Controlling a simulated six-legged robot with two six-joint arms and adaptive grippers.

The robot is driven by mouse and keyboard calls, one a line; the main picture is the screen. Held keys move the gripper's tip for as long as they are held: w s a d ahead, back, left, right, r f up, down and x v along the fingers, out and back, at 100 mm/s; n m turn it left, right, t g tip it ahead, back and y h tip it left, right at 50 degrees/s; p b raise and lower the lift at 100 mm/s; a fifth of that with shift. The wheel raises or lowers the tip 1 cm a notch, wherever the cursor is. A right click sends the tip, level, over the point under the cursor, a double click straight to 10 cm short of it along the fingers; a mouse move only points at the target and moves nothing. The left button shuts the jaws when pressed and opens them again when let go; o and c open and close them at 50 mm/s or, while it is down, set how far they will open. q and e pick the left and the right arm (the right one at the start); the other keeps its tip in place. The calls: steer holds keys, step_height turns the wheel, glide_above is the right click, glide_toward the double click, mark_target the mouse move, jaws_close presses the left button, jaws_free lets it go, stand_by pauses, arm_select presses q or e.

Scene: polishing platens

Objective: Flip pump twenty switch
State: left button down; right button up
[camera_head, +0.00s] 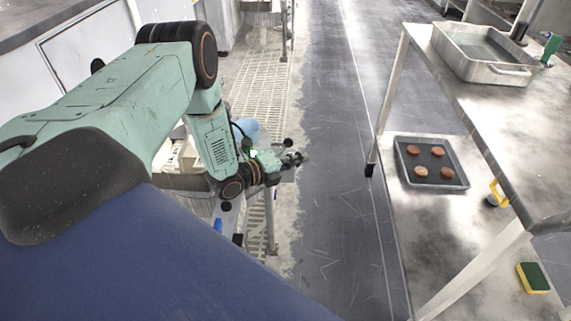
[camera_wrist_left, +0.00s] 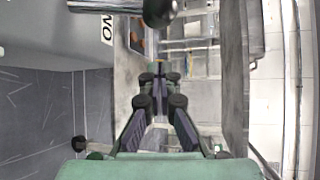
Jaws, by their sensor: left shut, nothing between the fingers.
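In the left wrist view, a grey panel (camera_wrist_left: 50,35) at upper left carries a label reading "ON" (camera_wrist_left: 107,30), turned sideways. A bright metal rod with a dark round knob (camera_wrist_left: 160,12) lies across the top edge near the label. It looks like a switch lever, but I cannot tell which pump it belongs to. My left gripper (camera_wrist_left: 160,72) points up the picture below the knob, its fingers together and empty, apart from the knob in the picture. In the head view the left gripper (camera_head: 297,158) is at the end of the green arm; the switch is not distinguishable there. My right gripper is not in view.
In the head view, a steel table at right (camera_head: 480,85) holds a metal basin (camera_head: 485,52). Its lower shelf has a tray (camera_head: 431,177) with several brown discs and a sponge (camera_head: 533,278). A blue object (camera_head: 247,130) is partly behind my arm. Dark floor between is clear.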

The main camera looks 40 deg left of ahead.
mark_target(284, 148)
arm_select(q)
steer(key=shift+w+a+r, duration=0.15)
steer(key=shift+a+r, duration=0.1)
steer(key=shift+a, duration=0.7)
steer(key=shift+w+a+r, duration=0.1)
steer(key=shift+a+r, duration=0.1)
steer(key=shift+a, duration=0.75)
steer(key=shift+s, duration=0.1)
steer(key=shift+a+r, duration=0.15)
steer(key=shift+s+a+r+p, duration=0.1)
steer(key=shift+s+a+p, duration=0.05)
steer(key=shift+p, duration=0.4)
steer(key=shift+s+a+r+p, duration=0.1)
steer(key=shift+a+r+p, duration=0.1)
steer(key=shift+p, duration=0.15)
steer(key=shift+s+a+r+p, duration=0.15)
steer(key=shift+s+a+p, duration=0.2)
steer(key=shift+a+p, duration=0.45)
steer(key=shift+s+a+p, duration=0.35)
steer(key=shift+p, duration=0.45)
steer(key=shift+s+a, duration=0.1)
